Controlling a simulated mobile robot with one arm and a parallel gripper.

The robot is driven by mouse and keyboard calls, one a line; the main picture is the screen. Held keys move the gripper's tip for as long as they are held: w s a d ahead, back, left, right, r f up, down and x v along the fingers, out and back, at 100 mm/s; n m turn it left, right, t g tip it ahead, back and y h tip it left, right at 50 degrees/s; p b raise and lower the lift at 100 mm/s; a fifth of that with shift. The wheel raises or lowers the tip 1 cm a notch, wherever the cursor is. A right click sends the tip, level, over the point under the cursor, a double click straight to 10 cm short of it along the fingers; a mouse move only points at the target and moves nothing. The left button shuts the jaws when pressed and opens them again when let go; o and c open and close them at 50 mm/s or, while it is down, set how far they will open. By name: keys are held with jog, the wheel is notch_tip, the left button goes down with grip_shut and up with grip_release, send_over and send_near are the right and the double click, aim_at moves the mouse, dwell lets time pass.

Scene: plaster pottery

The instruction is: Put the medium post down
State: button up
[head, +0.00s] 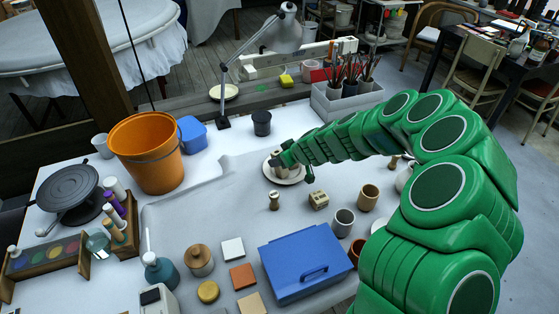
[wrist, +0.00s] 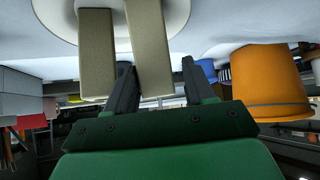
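Two pale beige posts stand upright on a round white plate (head: 289,181) in the middle of the table; the plate also shows in the wrist view (wrist: 58,14), which is upside down. One post (wrist: 149,45) is between my fingers, and the other post (wrist: 97,55) is just outside my left finger. I cannot tell which is the medium post. My gripper (wrist: 158,72) is open, with a gap between the right finger and the enclosed post. In the head view my gripper (head: 284,157) reaches the plate from the right and partly hides the posts.
A blue box (head: 305,262) is nearer. An orange bucket (head: 150,150) stands left; a brush-pot crate (head: 345,105) is behind.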

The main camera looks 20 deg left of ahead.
jog(key=v, duration=1.1)
jog(key=shift+d, duration=0.1)
